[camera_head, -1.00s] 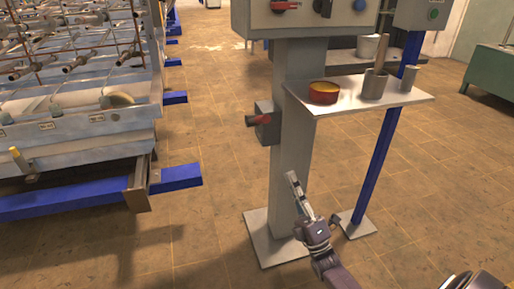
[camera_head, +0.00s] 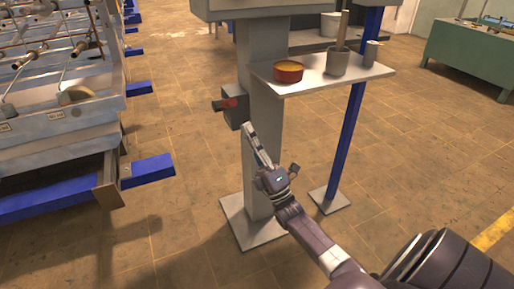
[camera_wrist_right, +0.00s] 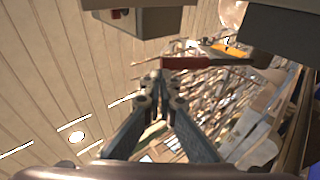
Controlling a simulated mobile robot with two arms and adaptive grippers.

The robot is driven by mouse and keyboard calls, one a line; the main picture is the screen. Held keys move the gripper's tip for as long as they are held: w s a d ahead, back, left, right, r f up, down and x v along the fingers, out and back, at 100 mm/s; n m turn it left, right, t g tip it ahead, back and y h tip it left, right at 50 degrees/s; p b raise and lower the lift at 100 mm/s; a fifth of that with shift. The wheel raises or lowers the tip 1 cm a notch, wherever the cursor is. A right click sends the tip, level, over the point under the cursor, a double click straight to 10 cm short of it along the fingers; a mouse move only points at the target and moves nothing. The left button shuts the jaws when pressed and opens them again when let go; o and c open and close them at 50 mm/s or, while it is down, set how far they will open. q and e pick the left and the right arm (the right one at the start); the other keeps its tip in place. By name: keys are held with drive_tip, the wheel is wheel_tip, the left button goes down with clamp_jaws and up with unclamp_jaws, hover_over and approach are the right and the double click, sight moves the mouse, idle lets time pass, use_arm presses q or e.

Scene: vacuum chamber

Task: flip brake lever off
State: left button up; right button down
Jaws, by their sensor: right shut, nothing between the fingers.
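The brake lever (camera_head: 228,104) is a red handle on a small grey box (camera_head: 236,112) on the side of the grey column. It points left from the box. In the right wrist view the red lever (camera_wrist_right: 186,63) lies just beyond the fingertips. My right gripper (camera_head: 247,128) is shut and empty, pointing up, just below the box and to the right of the handle. It also shows in the wrist view (camera_wrist_right: 160,82). I cannot tell whether it touches the lever or box. My left gripper is not in view.
A shelf (camera_head: 310,79) on the column holds a red tin (camera_head: 288,72) and a grey cup (camera_head: 337,64), above and right of my gripper. A blue post (camera_head: 352,125) stands at right. A metal frame with blue beams (camera_head: 148,171) stands at left. Floor between is clear.

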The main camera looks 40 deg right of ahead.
sight(226, 104)
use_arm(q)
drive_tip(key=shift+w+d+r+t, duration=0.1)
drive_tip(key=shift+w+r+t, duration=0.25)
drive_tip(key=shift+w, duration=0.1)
use_arm(e)
drive_tip(key=x, duration=0.5)
drive_tip(key=shift+w, duration=0.1)
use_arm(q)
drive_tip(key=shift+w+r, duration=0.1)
